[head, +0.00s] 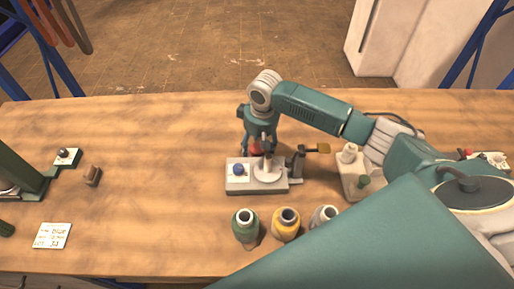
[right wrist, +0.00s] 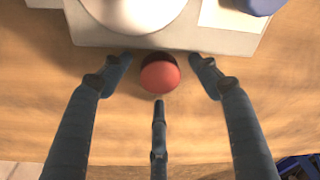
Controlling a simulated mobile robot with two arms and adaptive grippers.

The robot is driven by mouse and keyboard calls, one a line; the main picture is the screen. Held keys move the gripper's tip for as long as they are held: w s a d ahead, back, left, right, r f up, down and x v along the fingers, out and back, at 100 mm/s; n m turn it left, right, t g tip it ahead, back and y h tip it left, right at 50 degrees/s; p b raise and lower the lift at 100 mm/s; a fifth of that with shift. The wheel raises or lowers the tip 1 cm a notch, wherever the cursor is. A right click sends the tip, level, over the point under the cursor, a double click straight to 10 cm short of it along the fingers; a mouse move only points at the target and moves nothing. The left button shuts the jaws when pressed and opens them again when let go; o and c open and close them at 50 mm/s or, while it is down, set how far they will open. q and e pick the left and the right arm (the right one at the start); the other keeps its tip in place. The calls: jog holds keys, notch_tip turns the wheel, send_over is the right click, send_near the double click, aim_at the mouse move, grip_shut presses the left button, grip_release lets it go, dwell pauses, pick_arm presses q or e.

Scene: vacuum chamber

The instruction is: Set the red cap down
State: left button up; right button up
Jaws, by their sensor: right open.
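The red cap (head: 256,148) sits on the wooden table just behind the grey base plate (head: 276,187), partly hidden by my right gripper in the head view. In the right wrist view the red cap (right wrist: 160,73) lies between the spread fingers, beside the plate's edge (right wrist: 110,35). My right gripper (head: 258,140) points down over it. Its fingers (right wrist: 160,80) are open, with a gap to the cap on each side. The left gripper does not show.
Green (head: 245,225), yellow (head: 286,223) and grey (head: 324,215) spools stand in front of the plate. A blue knob (head: 238,170) and a white disc (head: 268,170) are on the plate.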

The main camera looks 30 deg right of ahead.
jog(key=shift+c, duration=0.5)
jog(key=c, duration=0.9)
